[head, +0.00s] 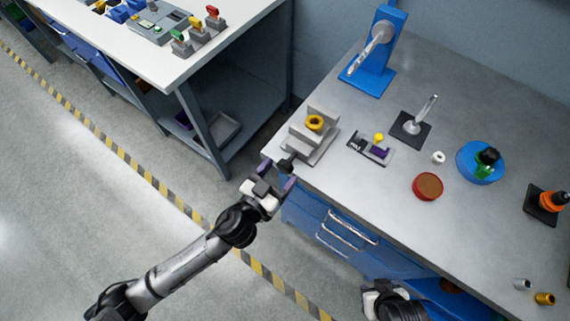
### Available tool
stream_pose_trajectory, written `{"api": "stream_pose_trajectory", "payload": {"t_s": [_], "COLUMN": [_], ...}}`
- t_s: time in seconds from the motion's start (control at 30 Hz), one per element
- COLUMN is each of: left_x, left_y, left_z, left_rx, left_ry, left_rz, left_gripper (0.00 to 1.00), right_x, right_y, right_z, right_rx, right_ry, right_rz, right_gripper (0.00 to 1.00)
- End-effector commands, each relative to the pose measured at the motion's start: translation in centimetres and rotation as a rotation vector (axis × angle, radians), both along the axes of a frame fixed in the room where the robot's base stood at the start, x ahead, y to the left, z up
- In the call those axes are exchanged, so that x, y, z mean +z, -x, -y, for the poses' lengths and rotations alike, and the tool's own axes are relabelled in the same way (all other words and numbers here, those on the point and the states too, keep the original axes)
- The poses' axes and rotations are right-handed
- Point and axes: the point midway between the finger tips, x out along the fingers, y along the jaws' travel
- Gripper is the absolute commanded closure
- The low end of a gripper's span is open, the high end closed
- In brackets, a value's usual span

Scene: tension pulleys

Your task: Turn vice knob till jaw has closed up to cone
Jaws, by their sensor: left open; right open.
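The grey vice (325,143) stands at the left corner of the workbench. A yellow round piece with a dark centre, seemingly the cone (314,122), sits between its jaws; the exact gap to the jaw is too small to tell. The dark vice knob (287,162) sticks out of the vice's front towards the bench edge. My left gripper (279,174) is open at the knob, with one purple-grey finger on each side; I cannot tell whether they touch it. My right gripper (377,291) is low at the bottom, away from the vice and partly cut off from view.
A small panel with a purple block and yellow knob (371,151) stands right of the vice. A red round container (427,186), blue round base (481,163), metal lever stand (411,128) and blue lever stand (371,73) are further off. Blue drawers (345,235) lie below.

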Motion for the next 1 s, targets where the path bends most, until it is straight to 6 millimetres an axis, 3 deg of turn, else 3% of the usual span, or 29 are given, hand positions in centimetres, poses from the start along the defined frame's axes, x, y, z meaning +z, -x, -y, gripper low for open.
{"api": "stream_pose_trajectory", "payload": {"t_s": [0.23,0.67,1.0], "left_x": [0.0,0.0,0.0], "left_y": [-1.9,-2.3,-2.3], "left_z": [1.1,1.3,1.3], "left_rx": [0.000,0.000,0.000], "left_ry": [-0.001,0.001,0.001], "left_rz": [0.001,-0.001,-0.001], "left_gripper": [0.30,0.30,0.62], "right_x": [-0.2,-0.1,-0.1], "right_y": [0.0,-0.1,-0.1], "right_z": [0.1,-0.1,-0.2], "right_rx": [0.001,-0.003,-0.005], "right_ry": [0.002,-0.004,-0.008], "right_rz": [0.000,0.001,0.002], "right_gripper": [0.57,0.57,0.57]}}
